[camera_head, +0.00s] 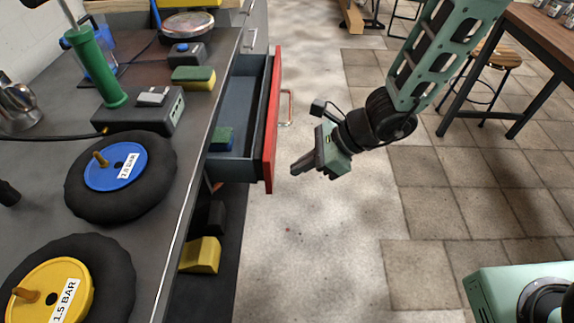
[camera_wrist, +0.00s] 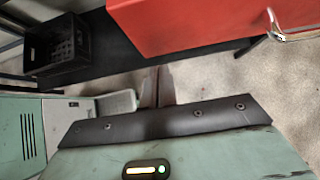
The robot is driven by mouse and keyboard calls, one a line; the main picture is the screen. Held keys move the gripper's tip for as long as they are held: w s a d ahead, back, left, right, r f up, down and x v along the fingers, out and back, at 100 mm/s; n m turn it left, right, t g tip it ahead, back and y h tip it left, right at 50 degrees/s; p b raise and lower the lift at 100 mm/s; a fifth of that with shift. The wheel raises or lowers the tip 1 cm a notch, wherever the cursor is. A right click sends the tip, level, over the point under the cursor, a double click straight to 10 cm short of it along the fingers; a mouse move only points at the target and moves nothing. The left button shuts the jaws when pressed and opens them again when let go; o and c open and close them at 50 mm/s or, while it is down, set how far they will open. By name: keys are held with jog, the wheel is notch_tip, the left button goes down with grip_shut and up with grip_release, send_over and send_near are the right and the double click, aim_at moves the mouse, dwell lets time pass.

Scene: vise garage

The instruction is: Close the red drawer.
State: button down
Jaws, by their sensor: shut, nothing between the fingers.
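The red drawer (camera_head: 271,120) stands open, pulled out to the right from under the grey workbench. Its grey inside shows, with a small green and blue item (camera_head: 221,139) in it. Its metal handle (camera_head: 287,107) is on the red front. In the wrist view the red drawer front (camera_wrist: 205,30) fills the top right, with the handle (camera_wrist: 285,30) at the right edge. My gripper (camera_head: 296,170) is shut and empty, to the right of the drawer front near its close end and apart from it. In the wrist view my gripper's fingers (camera_wrist: 158,72) are together below the red front.
The workbench top (camera_head: 195,165) holds a blue-centred wheel (camera_head: 122,170), a yellow-centred wheel (camera_head: 60,290) and a sponge (camera_head: 193,78). A yellow block (camera_head: 200,255) sits below the drawer. A black crate (camera_wrist: 57,45) shows in the wrist view. The floor right of the drawer is clear.

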aim_at(228, 163)
jog(key=shift+a+r, duration=0.2)
jog(key=shift+a, duration=1.4)
jog(key=a+b, duration=0.1)
jog(key=a, duration=0.7)
jog(key=a+b, duration=0.1)
jog(key=a, duration=0.3)
jog(key=shift+w+a+b, duration=0.15)
jog(key=shift+w+b, duration=0.1)
jog(key=shift+b, duration=0.05)
jog(key=shift+a+r, duration=0.1)
jog(key=shift+a, duration=0.15)
jog(key=shift+a, duration=0.1)
